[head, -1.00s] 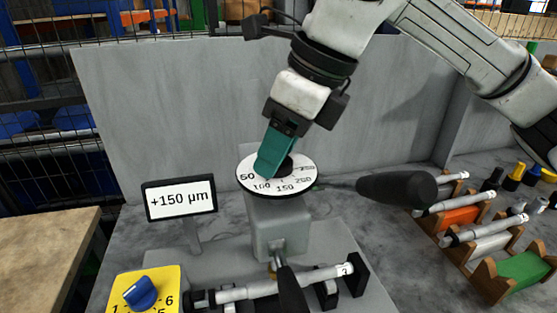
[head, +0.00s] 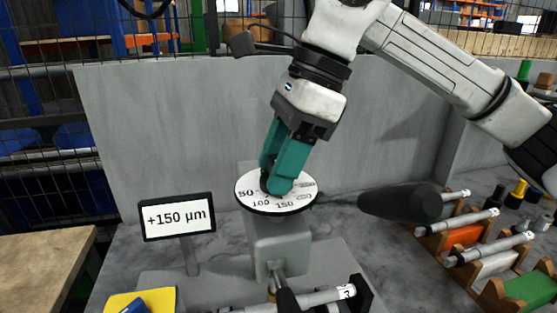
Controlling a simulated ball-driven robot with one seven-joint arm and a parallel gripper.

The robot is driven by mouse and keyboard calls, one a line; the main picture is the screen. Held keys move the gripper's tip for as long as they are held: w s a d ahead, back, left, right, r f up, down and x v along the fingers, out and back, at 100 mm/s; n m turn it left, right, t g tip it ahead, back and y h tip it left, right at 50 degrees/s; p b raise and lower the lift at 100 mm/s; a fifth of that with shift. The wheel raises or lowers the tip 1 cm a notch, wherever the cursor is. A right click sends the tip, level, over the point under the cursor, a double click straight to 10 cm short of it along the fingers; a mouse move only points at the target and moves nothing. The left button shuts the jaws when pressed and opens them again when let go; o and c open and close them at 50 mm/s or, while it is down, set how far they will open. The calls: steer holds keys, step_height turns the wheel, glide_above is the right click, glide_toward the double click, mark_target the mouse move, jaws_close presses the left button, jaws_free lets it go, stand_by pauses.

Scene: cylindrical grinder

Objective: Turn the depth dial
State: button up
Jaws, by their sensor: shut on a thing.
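The depth dial (head: 300,202) is a round white disc with a black rim and the marks 50, 100, 150 and more, on top of a grey block (head: 280,245). My gripper (head: 279,184), with teal fingers, points down at the dial's middle. It is shut on the dial's knob, which the fingers mostly hide. The small sign (head: 178,217) to the left of the dial reads +150 µm.
A dark rounded handle (head: 400,203) sticks out just right of the dial. Wooden racks (head: 493,294) with shafts and coloured pads stand at the right. A yellow panel with a blue knob (head: 135,306) is at the bottom left. A grey wall (head: 180,120) stands behind.

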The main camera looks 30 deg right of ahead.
stand_by(0.4)
steer(key=o, duration=1)
steer(key=shift+c, duration=0.2)
steer(key=v, duration=1)
steer(key=shift+d+r, duration=0.2)
steer(key=shift+r, duration=0.15)
